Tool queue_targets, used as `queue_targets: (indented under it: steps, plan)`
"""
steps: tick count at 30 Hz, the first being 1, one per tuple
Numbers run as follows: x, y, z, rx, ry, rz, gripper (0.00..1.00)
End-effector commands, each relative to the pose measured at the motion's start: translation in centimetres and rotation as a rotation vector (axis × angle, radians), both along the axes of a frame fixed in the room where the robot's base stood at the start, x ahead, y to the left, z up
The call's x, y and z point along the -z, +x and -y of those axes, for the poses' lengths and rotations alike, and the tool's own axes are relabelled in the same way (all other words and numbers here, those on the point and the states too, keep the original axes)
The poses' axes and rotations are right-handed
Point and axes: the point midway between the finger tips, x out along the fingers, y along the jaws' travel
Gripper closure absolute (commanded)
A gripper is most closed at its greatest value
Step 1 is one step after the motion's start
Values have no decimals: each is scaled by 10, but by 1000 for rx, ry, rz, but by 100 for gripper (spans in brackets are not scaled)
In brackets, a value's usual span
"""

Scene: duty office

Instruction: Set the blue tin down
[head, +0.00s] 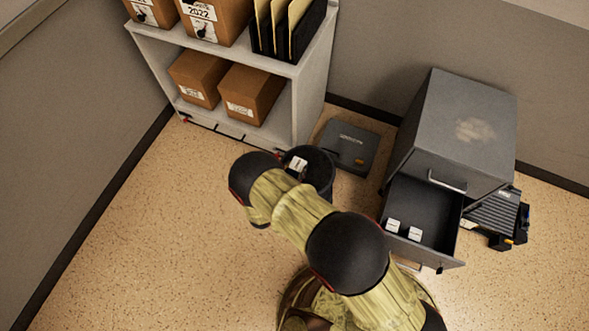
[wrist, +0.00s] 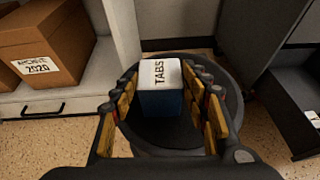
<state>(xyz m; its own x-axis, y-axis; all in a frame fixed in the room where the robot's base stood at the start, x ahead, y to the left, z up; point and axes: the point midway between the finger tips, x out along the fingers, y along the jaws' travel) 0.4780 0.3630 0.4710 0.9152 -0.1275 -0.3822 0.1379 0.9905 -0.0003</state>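The blue tin (wrist: 160,102) has a white top marked "TABS". In the wrist view it is upright between the two fingers of my gripper (wrist: 161,85), which look closed against its sides. The tin is over a dark round bin (wrist: 240,121), within its rim as seen from above. I cannot tell how far its base is from the bin's floor. In the head view the tin's white top (head: 298,164) shows by the bin (head: 322,172), and my arm hides most of the gripper.
A grey cabinet (head: 455,125) stands right with its drawer (head: 440,246) open, holding two white-topped items (head: 404,230). A shelf (head: 312,100) with cartons stands behind left. A flat grey case (head: 347,146) lies between them. Floor at left is clear.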

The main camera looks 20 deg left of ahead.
Motion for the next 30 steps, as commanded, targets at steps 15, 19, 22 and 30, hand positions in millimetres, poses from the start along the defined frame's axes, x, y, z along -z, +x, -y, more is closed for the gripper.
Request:
queue_targets:
  steps: [15,19,22,30]
  plan:
    - [0,0,0,0,0,0,37]
    - [-3,0,0,0,0,0,37]
    - [-7,-8,-2,-3,-1,-1,37]
    - [-30,-56,-9,-6,-1,0,37]
